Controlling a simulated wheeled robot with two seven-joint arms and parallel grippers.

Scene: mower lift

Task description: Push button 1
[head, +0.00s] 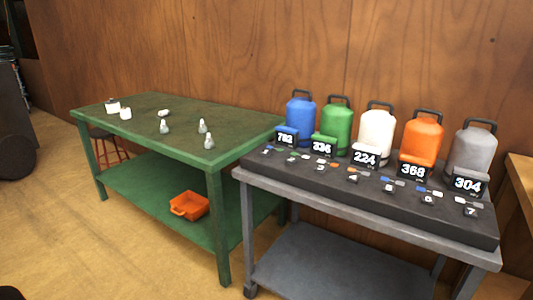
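A dark panel (365,182) lies on top of a grey cart (310,195). Along its front runs a row of several small coloured pieces with small dark number tags. The leftmost tag (267,150) is at the panel's left end, and the rightmost tag (471,211) is at its right end. The tag digits are too small to read surely, so I cannot confirm which is button 1. Neither of my grippers shows in the head view.
Blue (300,110), green (336,118), white (376,127), orange (423,138) and grey (474,146) canisters with number displays stand behind the row. A green table (190,148) with small items stands left; an orange bin (189,206) sits on its shelf. Floor in front is clear.

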